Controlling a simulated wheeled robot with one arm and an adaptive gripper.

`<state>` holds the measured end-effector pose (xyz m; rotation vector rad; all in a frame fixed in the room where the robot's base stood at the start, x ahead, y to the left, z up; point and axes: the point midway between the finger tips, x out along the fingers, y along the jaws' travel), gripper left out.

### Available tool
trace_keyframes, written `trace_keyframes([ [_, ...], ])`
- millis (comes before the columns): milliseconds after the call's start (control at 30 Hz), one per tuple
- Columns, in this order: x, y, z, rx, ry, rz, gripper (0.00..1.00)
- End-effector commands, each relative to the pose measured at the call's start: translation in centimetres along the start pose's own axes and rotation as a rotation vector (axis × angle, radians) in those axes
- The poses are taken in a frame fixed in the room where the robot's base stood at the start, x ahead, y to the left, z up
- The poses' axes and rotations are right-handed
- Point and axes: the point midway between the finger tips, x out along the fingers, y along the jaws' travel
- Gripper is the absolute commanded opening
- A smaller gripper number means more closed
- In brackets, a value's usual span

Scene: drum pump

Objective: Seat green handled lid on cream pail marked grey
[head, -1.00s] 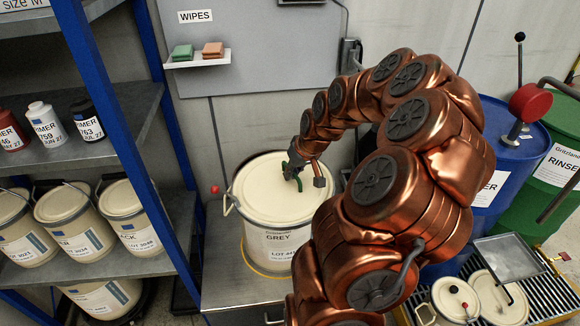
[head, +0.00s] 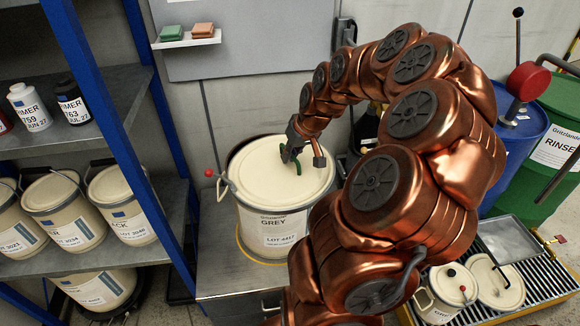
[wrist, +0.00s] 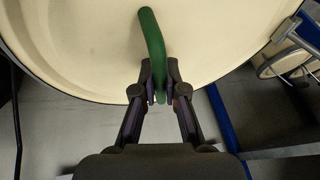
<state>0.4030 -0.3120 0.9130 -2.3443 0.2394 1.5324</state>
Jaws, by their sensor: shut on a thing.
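The cream pail marked GREY (head: 268,222) stands upright on the metal bench top. A cream lid (head: 265,185) with a green handle (head: 297,165) covers the pail's mouth in the head view; whether it is fully pressed down I cannot tell. My gripper (head: 292,152) is over the lid's right half, shut on the green handle. In the wrist view the fingers of my gripper (wrist: 160,92) close on the lower end of the curved green handle (wrist: 151,45), and the lid (wrist: 90,50) fills the upper picture. My arm hides the area right of the pail.
A shelf with several cream pails (head: 55,205) and small bottles (head: 30,108) is at left behind a blue post (head: 160,130). A small red knob (head: 209,173) is left of the pail. Blue (head: 520,135) and green (head: 548,150) drums stand right, above a grating (head: 540,270) with two more lids or pails.

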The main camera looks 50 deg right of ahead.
Motion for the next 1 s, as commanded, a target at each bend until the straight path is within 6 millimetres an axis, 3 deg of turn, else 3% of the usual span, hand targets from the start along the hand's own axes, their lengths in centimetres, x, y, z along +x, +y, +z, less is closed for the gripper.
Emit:
trace_keyframes([
  [300,1.5,1.8,-5.2,0.012,0.002,-0.02,0.0],
  [600,2.3,2.1,-9.0,0.011,0.005,-0.045,0.0],
  [1000,2.8,2.0,-10.2,0.008,0.006,-0.057,0.0],
])
